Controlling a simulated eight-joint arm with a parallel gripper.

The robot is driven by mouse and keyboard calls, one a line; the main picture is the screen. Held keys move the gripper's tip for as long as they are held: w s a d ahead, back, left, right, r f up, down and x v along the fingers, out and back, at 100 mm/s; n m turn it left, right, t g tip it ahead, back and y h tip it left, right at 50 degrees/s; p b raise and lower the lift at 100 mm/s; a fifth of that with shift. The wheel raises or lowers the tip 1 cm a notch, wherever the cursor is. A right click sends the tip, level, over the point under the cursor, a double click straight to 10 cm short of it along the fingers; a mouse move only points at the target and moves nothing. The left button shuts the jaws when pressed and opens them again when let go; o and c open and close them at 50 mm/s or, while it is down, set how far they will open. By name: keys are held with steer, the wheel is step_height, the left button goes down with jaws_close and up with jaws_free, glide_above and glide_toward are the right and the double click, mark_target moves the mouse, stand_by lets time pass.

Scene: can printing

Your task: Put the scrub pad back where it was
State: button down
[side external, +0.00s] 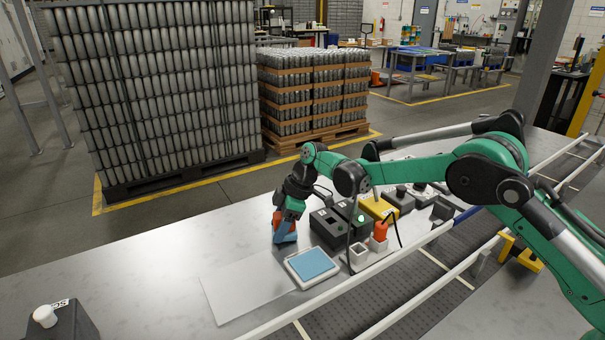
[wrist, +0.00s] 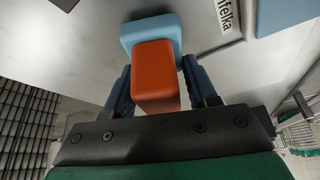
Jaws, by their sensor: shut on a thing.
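The scrub pad has an orange block handle on a light blue base. In the wrist view the scrub pad (wrist: 155,75) sits between the two dark blue fingers of my gripper (wrist: 155,88), which is shut on the orange handle. In the side external view the scrub pad (side external: 284,238) is at the end of my gripper (side external: 285,222), blue side down, at or just above the grey table. I cannot tell whether it touches the table. A white-framed tray with a blue surface (side external: 312,264) lies to its right and nearer the camera.
A pale flat sheet (side external: 245,286) lies left of the tray. Black boxes (side external: 328,228), a yellow box (side external: 380,208) and a small orange item (side external: 381,229) stand to the right. A conveyor (side external: 400,285) runs along the near side. The table's left part is mostly clear.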

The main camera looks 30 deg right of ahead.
steer(key=shift+f, duration=0.15)
steer(key=shift+c, duration=1.3)
jaws_free()
steer(key=s+d+r+m+t+h, duration=0.1)
steer(key=s+d+r+m, duration=0.2)
steer(key=r, duration=0.5)
steer(key=s+d+r+m+t, duration=0.1)
steer(key=s+d+r, duration=0.2)
steer(key=s+r, duration=0.35)
steer(key=s+d+f+m+t+h, duration=0.1)
steer(key=s+d+m+t+h, duration=0.2)
steer(key=s+m, duration=0.6)
steer(key=s, duration=0.4)
steer(key=shift+d+f, duration=0.2)
